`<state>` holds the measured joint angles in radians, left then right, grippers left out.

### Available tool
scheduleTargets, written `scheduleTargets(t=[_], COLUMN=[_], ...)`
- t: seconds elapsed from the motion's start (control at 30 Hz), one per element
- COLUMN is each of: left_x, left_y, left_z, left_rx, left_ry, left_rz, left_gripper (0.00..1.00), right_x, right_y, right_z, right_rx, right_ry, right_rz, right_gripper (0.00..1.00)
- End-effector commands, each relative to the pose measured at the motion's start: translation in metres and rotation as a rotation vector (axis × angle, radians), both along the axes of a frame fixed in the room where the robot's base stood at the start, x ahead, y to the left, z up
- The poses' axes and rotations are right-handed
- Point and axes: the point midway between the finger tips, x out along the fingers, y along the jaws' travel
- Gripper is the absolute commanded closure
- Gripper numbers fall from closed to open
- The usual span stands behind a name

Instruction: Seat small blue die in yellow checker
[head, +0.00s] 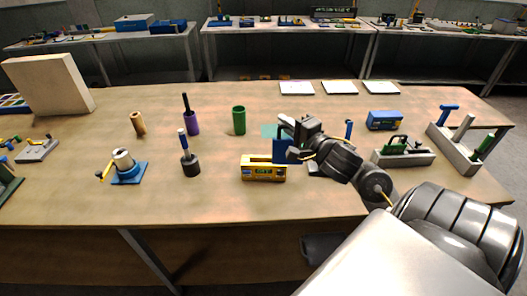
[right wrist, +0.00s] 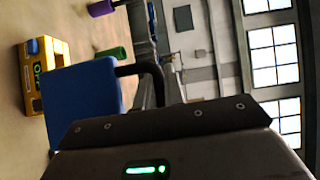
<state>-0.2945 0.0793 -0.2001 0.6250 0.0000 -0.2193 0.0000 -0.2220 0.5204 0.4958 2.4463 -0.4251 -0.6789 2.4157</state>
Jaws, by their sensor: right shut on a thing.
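The yellow checker (head: 263,173) stands on the table near the middle, with dark and green markings on its front. It also shows at the left of the right wrist view (right wrist: 36,92), with a small blue part near one end. My right gripper (head: 290,137) is shut on a blue die (head: 281,151), a flat block with a black handle. In the right wrist view the die (right wrist: 85,103) hangs from that handle between the jaws. In the head view the die is behind the checker's right end; whether they touch I cannot tell. My left gripper is not in view.
A green cup (head: 239,120), a purple holder (head: 192,123) and a dark round-based stand (head: 190,165) are left of the checker. A blue box (head: 384,120) and grey racks (head: 464,146) are at the right. The table in front of the checker is clear.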

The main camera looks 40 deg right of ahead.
Motion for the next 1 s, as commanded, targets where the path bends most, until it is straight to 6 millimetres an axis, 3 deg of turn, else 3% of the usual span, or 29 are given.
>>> scheduleTargets(t=[0.13,0.37,0.5,0.7,1.0], left_x=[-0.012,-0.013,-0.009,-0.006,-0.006], left_y=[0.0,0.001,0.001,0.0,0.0], left_z=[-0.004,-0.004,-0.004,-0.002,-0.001], left_rx=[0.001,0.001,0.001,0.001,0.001], left_ry=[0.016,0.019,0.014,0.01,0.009], left_rz=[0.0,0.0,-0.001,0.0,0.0], left_gripper=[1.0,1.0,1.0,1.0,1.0], right_x=[0.025,0.083,0.106,0.126,0.134], right_y=[-0.004,-0.013,-0.016,-0.02,-0.021], right_z=[-0.011,-0.036,-0.063,-0.086,-0.095], right_rx=[0.007,0.008,0.006,0.002,0.002], right_ry=[-0.005,-0.003,0.0,-0.001,-0.002], right_rz=[-0.001,0.0,0.0,0.001,0.0], right_gripper=[1.0,1.0,1.0,1.0,1.0])
